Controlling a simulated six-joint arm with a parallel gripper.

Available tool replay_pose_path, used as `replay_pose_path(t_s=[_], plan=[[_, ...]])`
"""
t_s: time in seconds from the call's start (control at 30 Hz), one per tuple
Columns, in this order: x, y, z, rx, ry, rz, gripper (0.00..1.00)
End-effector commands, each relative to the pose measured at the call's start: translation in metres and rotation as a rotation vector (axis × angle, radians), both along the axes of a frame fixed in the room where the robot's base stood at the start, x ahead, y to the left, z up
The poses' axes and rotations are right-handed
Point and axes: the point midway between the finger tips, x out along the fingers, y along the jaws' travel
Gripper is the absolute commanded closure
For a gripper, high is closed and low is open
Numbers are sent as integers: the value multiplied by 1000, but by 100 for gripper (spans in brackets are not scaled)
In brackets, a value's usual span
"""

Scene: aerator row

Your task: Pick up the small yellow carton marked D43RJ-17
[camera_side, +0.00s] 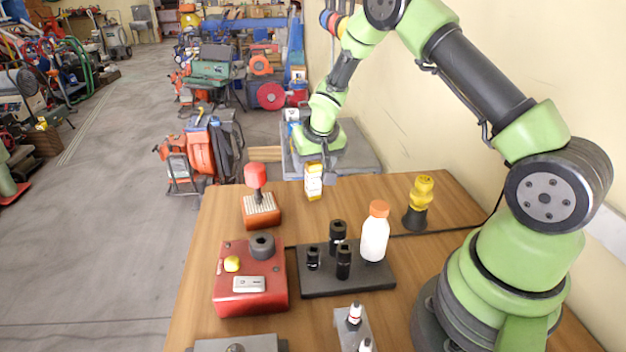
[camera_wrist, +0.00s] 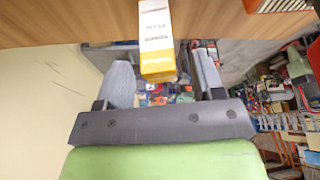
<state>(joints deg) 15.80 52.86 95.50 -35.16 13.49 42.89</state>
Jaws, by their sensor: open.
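A small yellow and white carton (camera_side: 313,184) stands upright at the far edge of the wooden table. In the wrist view the carton (camera_wrist: 156,38) reaches down from the top, roughly midway between my two fingers; its printing is too small to read. My gripper (camera_side: 324,172) is open and level with the carton's upper part in the side view, with one finger just to its right. In the wrist view my gripper (camera_wrist: 162,82) shows grey fingers spread wide, with visible gaps on both sides of the carton. I cannot tell whether the carton is fully between them.
An orange block with a red-topped tool (camera_side: 262,208) stands left of the carton. A yellow-and-black bottle (camera_side: 418,204) stands to the right. Nearer are a red box (camera_side: 226,296) and a dark tray (camera_side: 318,287) with black sockets and a white bottle (camera_side: 375,238).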

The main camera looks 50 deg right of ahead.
Motion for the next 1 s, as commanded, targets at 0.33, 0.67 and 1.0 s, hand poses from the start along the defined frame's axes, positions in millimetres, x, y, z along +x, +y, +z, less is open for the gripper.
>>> replay_pose_path(t_s=[0.33, 0.67, 1.0], plan=[[10, -6, -27, 0, 0, 0, 38], [10, -6, -27, 0, 0, 0, 80], [11, -6, -25, -1, -2, 0, 92]])
